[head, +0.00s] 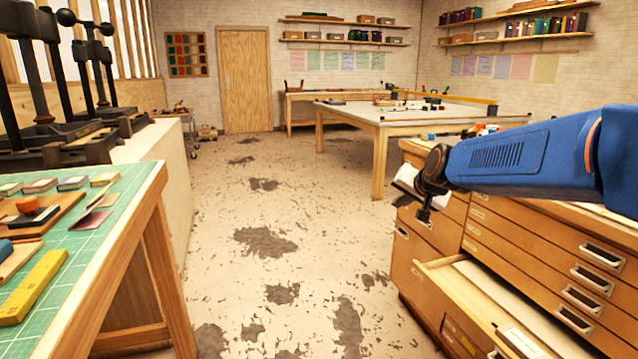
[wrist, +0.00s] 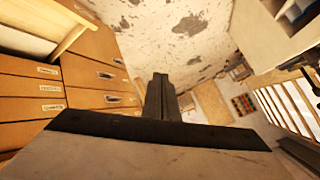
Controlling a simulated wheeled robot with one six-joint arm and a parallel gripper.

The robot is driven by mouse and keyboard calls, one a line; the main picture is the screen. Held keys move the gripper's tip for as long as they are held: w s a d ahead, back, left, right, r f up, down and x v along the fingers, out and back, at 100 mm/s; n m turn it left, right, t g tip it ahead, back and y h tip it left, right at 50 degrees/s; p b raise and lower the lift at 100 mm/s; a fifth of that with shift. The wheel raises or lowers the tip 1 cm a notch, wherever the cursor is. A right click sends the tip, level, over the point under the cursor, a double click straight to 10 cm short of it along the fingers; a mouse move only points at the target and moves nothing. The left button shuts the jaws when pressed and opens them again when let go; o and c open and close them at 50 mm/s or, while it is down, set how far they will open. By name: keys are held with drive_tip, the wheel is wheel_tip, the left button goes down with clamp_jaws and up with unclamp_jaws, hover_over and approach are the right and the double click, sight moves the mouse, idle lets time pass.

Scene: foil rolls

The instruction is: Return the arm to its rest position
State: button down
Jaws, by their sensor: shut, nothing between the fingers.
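My blue arm (head: 530,150) reaches in from the right edge of the head view. It ends at a dark wrist joint above the left end of the wooden drawer cabinet. My gripper (head: 423,213) hangs below that joint, in front of the cabinet's corner, small and partly hard to make out. In the wrist view my gripper (wrist: 161,84) shows its dark fingers together, with nothing held between them. The fingers point over the floor, clear of any object.
The drawer cabinet (head: 520,235) stands at right with one drawer (head: 470,300) pulled out below my arm. A table with a green cutting mat (head: 75,235) is at left, black presses behind it. The floor (head: 265,240) between is free. A large worktable (head: 380,125) stands farther back.

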drive_tip(key=s+d+f+n+g, duration=0.1)
drive_tip(key=s+f, duration=0.3)
drive_tip(key=s, duration=0.9)
drive_tip(key=s+d+f+n+g+h, duration=0.1)
drive_tip(key=s+f, duration=0.4)
drive_tip(key=s, duration=0.9)
drive_tip(key=s+d+f+n+g+h, duration=0.1)
drive_tip(key=s+d+f+n+g, duration=0.2)
drive_tip(key=s, duration=1.1)
drive_tip(key=shift+s+d+f, duration=0.2)
drive_tip(key=shift+d+f, duration=0.45)
drive_tip(key=shift+d, duration=0.25)
